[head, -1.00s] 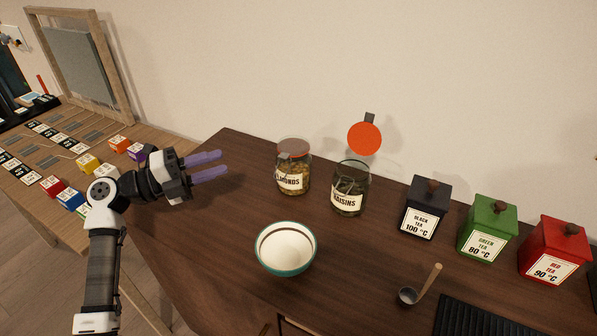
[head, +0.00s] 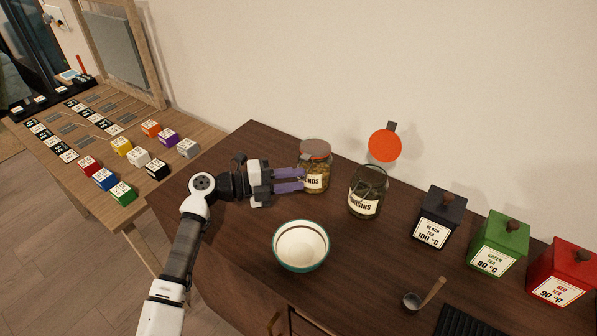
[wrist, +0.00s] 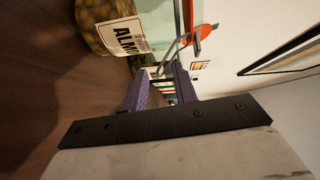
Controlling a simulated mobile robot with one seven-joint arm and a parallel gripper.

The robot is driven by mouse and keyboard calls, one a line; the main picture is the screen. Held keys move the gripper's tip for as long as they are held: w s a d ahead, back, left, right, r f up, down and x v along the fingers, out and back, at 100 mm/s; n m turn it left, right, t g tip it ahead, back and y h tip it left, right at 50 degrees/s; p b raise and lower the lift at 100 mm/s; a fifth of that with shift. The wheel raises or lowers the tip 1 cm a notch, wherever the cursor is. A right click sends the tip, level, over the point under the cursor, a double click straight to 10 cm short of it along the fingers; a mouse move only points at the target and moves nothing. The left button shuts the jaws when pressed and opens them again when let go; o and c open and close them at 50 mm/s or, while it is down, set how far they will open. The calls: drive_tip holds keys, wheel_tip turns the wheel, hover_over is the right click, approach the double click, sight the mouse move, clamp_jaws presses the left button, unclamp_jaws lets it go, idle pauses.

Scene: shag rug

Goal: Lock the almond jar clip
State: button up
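The almond jar (head: 316,184) stands upright at the back left of the dark table, with its lid (head: 315,149) down on its mouth. My gripper (head: 302,180) is open and empty; its two purple fingers reach to the jar's left front side and overlap its label in the head view. In the wrist view the almond jar (wrist: 92,35) lies sideways at the upper left, outside the fingers (wrist: 160,74). A thin wire piece (wrist: 174,48), perhaps the clip, shows just beyond the fingertips. I cannot tell whether the fingers touch it.
The raisins jar (head: 368,190) stands close to the right, its orange lid (head: 385,146) raised open. A bowl (head: 301,245) sits in front. Black (head: 438,217), green (head: 498,243) and red (head: 560,272) tea boxes and a scoop (head: 413,301) are further right.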

drive_tip(key=shift+x, duration=0.75)
clamp_jaws()
drive_tip(key=shift+f+b, duration=0.2)
drive_tip(key=shift+b, duration=0.1)
drive_tip(key=shift+w+f+m+b, duration=0.1)
drive_tip(key=shift+f+m+b, duration=0.15)
drive_tip(key=shift+b, duration=0.7)
drive_tip(key=shift+d+m+h+b, duration=0.1)
drive_tip(key=shift+m+h+b, duration=0.25)
drive_tip(key=shift+b, duration=0.55)
drive_tip(key=shift+r+t, duration=0.25)
drive_tip(key=shift+t, duration=0.05)
